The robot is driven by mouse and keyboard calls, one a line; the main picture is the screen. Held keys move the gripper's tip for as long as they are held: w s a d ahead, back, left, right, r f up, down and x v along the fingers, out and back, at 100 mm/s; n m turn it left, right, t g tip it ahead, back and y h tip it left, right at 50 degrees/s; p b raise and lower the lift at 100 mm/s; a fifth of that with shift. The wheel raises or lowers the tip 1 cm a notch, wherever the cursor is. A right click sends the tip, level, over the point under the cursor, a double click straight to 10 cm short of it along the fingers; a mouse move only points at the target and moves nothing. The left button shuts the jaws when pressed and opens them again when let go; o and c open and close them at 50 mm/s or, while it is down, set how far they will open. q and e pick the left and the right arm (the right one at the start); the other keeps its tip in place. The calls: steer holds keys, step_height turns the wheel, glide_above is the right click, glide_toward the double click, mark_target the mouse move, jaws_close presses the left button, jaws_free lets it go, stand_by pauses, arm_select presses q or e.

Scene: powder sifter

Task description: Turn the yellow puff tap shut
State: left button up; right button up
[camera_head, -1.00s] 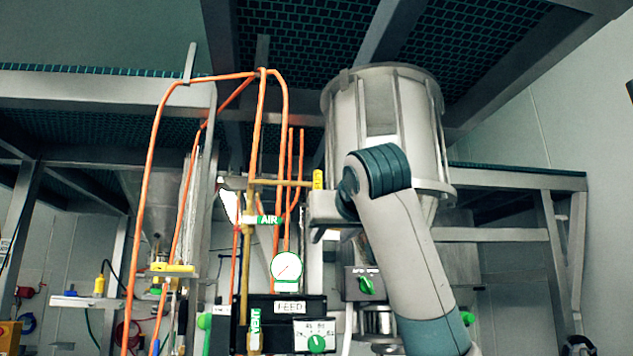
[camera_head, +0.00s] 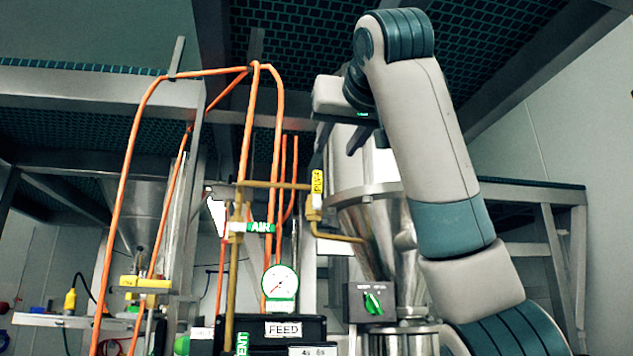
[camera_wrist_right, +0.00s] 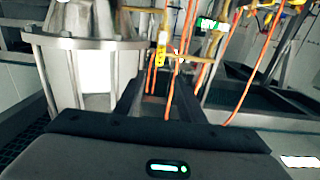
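The yellow puff tap (camera_head: 317,182) has an upright yellow handle with dark lettering. It sits above a brass body at the right end of a horizontal brass pipe (camera_head: 272,184). The yellow tap also shows in the right wrist view (camera_wrist_right: 162,48), beyond the fingers. My right gripper (camera_head: 342,140) is above and a little right of the tap in the head view, apart from it. Its two dark fingers are spread with nothing between them. In the right wrist view the right gripper (camera_wrist_right: 160,98) also looks open and empty. My left gripper is not in view.
Orange hoses (camera_head: 122,190) loop around the brass pipework. A round gauge (camera_head: 280,282), a FEED box (camera_head: 284,329) and a green knob (camera_head: 373,303) are below the tap. A metal hopper (camera_head: 370,235) stands close on the right. Steel framework surrounds them.

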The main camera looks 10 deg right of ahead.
mark_target(318, 179)
steer(key=w+p, duration=1)
steer(key=w, duration=0.6)
steer(key=shift+w, duration=0.35)
steer(key=shift+w+f, duration=0.1)
steer(key=shift+w, duration=0.45)
jaws_close()
